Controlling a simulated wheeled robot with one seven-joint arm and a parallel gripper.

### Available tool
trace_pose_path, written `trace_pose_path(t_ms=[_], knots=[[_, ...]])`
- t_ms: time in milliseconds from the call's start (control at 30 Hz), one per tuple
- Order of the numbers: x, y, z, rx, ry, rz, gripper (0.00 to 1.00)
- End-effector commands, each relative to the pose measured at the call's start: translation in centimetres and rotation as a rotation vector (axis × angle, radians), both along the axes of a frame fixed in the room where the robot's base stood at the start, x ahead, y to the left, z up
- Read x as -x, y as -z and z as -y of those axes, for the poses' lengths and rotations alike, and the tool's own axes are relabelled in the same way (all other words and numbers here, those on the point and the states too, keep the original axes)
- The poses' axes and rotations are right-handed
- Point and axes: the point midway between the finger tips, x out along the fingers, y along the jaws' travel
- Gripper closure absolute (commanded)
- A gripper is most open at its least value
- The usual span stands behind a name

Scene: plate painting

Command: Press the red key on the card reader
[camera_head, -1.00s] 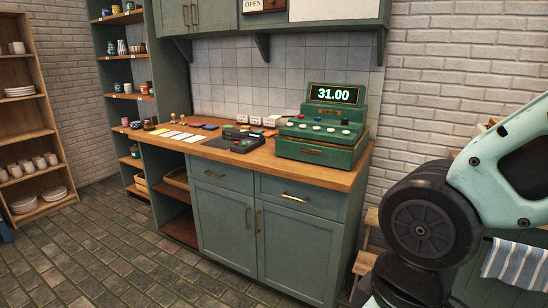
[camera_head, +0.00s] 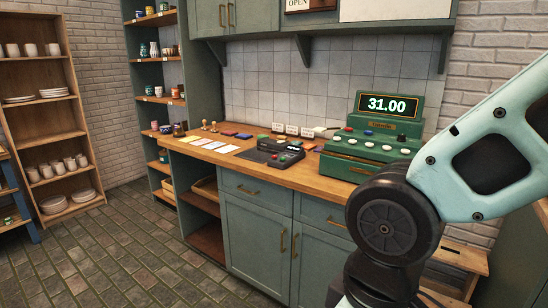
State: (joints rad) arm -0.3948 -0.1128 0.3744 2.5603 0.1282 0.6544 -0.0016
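The card reader (camera_head: 271,152) is a dark, low device on the wooden counter (camera_head: 284,177), left of the green cash register. Small keys show on its top at the right, with a reddish spot (camera_head: 283,159) among them; the key details are too small to tell apart surely. My arm's pale teal link and black joint fill the right side of the view and cover part of the register and cabinet. My gripper is outside the view, so its state and its distance to the reader are hidden.
The green cash register (camera_head: 378,140) displays 31.00. Pale cards (camera_head: 208,144) lie left of the reader, and small white blocks (camera_head: 291,130) stand behind it. Shelves with pottery (camera_head: 55,130) stand at the left. The stone floor (camera_head: 130,250) in front is clear.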

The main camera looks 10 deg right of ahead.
Motion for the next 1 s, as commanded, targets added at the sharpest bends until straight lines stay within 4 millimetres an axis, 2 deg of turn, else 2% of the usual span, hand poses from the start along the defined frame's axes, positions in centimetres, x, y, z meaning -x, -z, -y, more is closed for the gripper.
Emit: trace_pose_path(t_ms=[33, 100, 1000], knots=[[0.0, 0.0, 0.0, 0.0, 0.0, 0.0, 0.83], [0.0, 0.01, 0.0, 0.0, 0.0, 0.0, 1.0], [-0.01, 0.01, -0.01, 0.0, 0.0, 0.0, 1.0]])
